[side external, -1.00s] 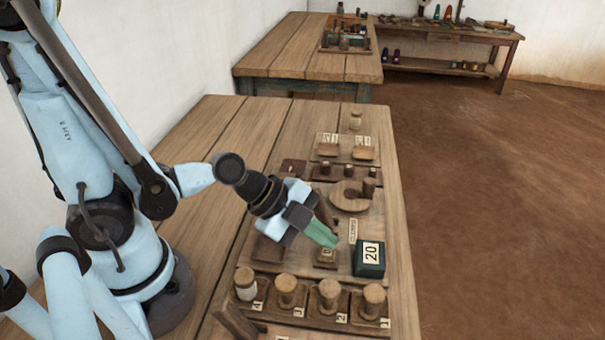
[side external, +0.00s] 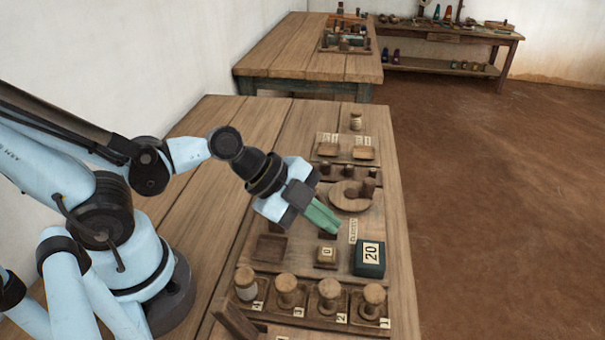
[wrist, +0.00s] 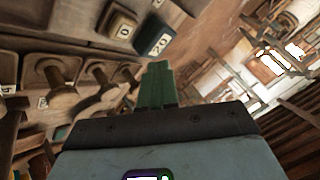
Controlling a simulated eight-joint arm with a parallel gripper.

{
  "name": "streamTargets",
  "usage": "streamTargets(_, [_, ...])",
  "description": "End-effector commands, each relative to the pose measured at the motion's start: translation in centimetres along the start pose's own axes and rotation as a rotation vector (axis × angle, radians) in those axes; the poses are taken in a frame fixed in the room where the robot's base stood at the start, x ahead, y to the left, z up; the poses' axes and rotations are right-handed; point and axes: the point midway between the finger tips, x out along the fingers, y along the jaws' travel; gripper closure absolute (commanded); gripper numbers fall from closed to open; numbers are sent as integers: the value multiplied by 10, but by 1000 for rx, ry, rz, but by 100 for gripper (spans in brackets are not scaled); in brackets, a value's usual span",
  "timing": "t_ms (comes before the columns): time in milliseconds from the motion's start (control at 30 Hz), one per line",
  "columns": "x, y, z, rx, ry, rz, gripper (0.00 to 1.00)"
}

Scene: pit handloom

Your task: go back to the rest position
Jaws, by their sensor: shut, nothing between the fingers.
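My gripper (side external: 322,218) has green fingers, pressed together with nothing between them. It hangs in the air above the wooden board on the near table (side external: 215,145), tilted down to the right. In the side external view it appears above and near the small wooden block marked 0 (side external: 326,257) and the dark green box marked 20 (side external: 369,258). In the wrist view the shut fingers (wrist: 156,85) point up the picture, apart from the board.
Several wooden spools (side external: 329,295) stand in numbered compartments at the board's front. A round wooden plate (side external: 350,197) and two small trays (side external: 363,153) lie farther back. A second table (side external: 300,62) and a shelf bench (side external: 450,34) stand behind. The near table's left strip is largely bare.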

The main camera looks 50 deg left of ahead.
Motion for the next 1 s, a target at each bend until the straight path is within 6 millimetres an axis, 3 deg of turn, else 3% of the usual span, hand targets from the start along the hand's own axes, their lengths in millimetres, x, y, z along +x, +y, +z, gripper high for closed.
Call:
streamTargets(567, [-8,-6,-3,-23,-7,-1,100])
streamTargets(667, [-10,-12,1,-112,-35,-5,100])
streamTargets(1000, [-36,-47,28,-703,-204,-98,100])
